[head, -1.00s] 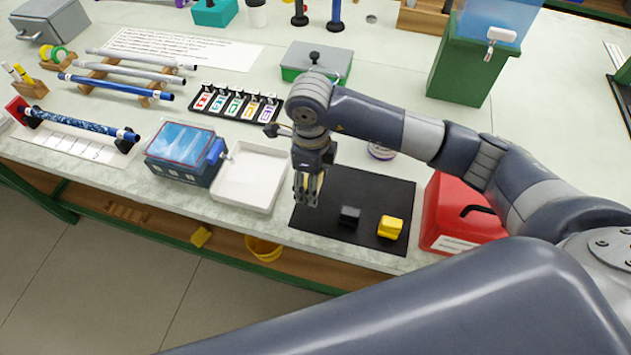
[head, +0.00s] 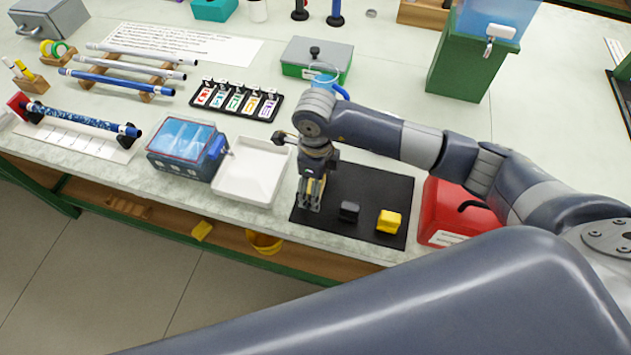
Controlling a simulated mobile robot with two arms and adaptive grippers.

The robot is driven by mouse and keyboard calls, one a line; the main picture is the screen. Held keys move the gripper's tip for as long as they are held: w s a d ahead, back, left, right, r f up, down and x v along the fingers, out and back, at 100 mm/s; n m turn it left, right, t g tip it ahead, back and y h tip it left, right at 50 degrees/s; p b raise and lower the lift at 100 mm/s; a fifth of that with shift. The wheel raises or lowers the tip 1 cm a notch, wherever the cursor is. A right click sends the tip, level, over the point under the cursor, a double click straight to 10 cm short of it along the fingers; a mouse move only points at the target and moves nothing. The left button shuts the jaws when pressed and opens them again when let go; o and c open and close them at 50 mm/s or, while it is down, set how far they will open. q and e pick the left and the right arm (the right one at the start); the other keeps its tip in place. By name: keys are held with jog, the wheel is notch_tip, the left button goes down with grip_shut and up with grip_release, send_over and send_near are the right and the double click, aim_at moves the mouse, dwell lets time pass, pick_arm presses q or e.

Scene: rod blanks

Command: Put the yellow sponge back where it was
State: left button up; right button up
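A yellow block (head: 389,221) that looks like the sponge lies on the black mat (head: 372,190), near its front right corner. A smaller black block (head: 349,211) lies to its left. Another yellow piece (head: 201,231) lies on the shelf below the bench; I cannot tell whether it is a sponge. My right gripper (head: 310,204) points down over the mat's left front part, left of both blocks and apart from them. Its fingers are small and partly overlap, so their opening is unclear. My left gripper is not in view.
A white tray (head: 252,196) and a blue-topped box (head: 184,168) stand left of the mat. A red case (head: 438,230) stands close at its right. A blue mug (head: 331,84) is behind my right wrist. A yellow bucket (head: 264,242) is below the bench.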

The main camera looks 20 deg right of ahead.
jog(key=shift+r, duration=0.6)
notch_tip(320, 180, up, 11)
jog(key=b, duration=0.2)
dwell(0.4)
